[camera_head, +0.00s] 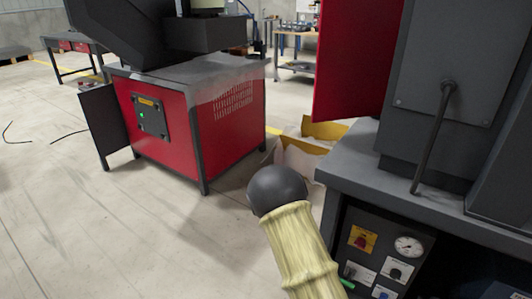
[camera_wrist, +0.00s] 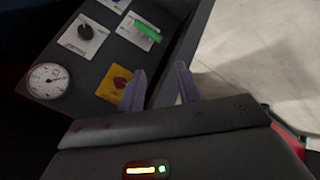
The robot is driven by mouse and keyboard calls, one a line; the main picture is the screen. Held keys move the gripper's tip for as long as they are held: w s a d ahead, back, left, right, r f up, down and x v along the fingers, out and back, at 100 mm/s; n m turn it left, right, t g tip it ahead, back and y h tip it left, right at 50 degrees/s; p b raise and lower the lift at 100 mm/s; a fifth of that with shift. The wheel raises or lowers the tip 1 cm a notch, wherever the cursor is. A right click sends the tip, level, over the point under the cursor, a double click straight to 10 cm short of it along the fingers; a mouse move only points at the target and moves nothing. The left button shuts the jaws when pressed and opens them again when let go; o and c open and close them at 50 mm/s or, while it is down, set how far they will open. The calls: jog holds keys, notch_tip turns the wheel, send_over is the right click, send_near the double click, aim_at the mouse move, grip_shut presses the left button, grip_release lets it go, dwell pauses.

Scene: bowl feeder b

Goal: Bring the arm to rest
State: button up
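My gripper (camera_wrist: 160,86) shows in the wrist view with its two pale purple fingers apart. Nothing is held between them; the edge of a dark control panel and the grey floor show behind. In the head view, my arm in its pale yellow sleeve rises from the bottom edge and ends in a dark round joint. My fingers cannot be seen in the head view. The control panel (camera_head: 372,268) is just right of my arm there, and it also shows in the wrist view (camera_wrist: 110,60). Whether the fingers touch it cannot be told.
The panel carries a gauge (camera_head: 408,246), a red and yellow switch (camera_head: 362,239) and a green handle (camera_wrist: 147,31). A dark grey machine (camera_head: 440,90) fills the right. A red-sided machine (camera_head: 228,130) stands left of centre. Open floor (camera_head: 110,230) lies at left.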

jog(key=s+a+r+m+g+y+p, duration=0.1)
jog(key=s+r+g+y, duration=0.15)
jog(key=s+r, duration=0.7)
jog(key=s+a+r+m+g+y+p, duration=0.1)
jog(key=s+r+y+p, duration=0.2)
jog(key=r, duration=1.1)
jog(key=w+p+v, duration=0.2)
jog(key=p+v, duration=1)
jog(key=w+r+p+v, duration=0.1)
jog(key=w+p+v, duration=0.2)
jog(key=p+v, duration=0.8)
jog(key=w+r+p+v, duration=0.1)
jog(key=w+p+v, duration=0.2)
jog(key=p+v, duration=0.9)
jog(key=shift+s+a+r+p, duration=0.2)
jog(key=shift+a+r+p, duration=0.15)
jog(key=shift+a+r, duration=0.1)
jog(key=shift+w, duration=0.15)
